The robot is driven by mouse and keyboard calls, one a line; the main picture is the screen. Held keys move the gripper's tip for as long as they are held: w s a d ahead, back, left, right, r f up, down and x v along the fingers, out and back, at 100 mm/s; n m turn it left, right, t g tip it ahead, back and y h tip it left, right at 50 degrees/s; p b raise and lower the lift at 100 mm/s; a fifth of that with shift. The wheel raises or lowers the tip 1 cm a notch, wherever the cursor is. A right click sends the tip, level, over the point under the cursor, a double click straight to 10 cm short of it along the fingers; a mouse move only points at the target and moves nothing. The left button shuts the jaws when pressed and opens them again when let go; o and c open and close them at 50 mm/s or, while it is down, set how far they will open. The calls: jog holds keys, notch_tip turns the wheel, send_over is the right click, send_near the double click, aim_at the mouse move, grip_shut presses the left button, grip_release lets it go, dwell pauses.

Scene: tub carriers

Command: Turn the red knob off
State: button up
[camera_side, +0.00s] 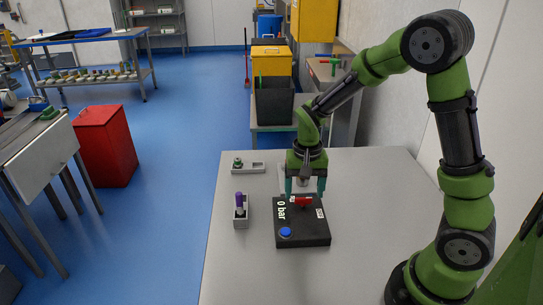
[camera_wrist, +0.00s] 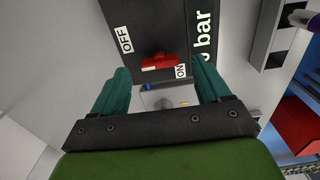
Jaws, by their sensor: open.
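The red knob (camera_side: 302,201) sits on top of a black box (camera_side: 288,232) marked "0 bar", with a blue button (camera_side: 286,232) near the box's front. In the wrist view the red knob (camera_wrist: 161,62) lies crosswise between an OFF label (camera_wrist: 123,40) at left and an ON label (camera_wrist: 181,71) at right. My gripper (camera_side: 305,191) is open and empty above the rear part of the box. In the wrist view its teal fingers (camera_wrist: 161,72) stand on either side of the knob, apart from it. Their exact height above the knob is hard to tell.
A small grey holder (camera_side: 241,214) with a purple-topped item stands left of the box. Another grey holder (camera_side: 257,168) with a green-topped item lies behind it. The grey table (camera_side: 372,190) is bare to the box's right. Its left edge drops to blue floor.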

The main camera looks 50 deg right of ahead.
aim_at(303, 198)
notch_tip(303, 198, up, 14)
jog(key=shift+r, duration=0.2)
jog(key=s+a+r+n+t+y, duration=0.1)
jog(key=s+a+n+t, duration=0.1)
jog(key=s, duration=0.4)
jog(key=s+a+r+n+t+y, duration=0.1)
jog(key=s+a+r+n+t, duration=0.1)
jog(key=s+a+t, duration=0.3)
jog(key=shift+s+a+r+n, duration=0.3)
jog(key=shift+s+a+n, duration=0.15)
jog(key=shift+s+n, duration=0.15)
dwell(0.5)
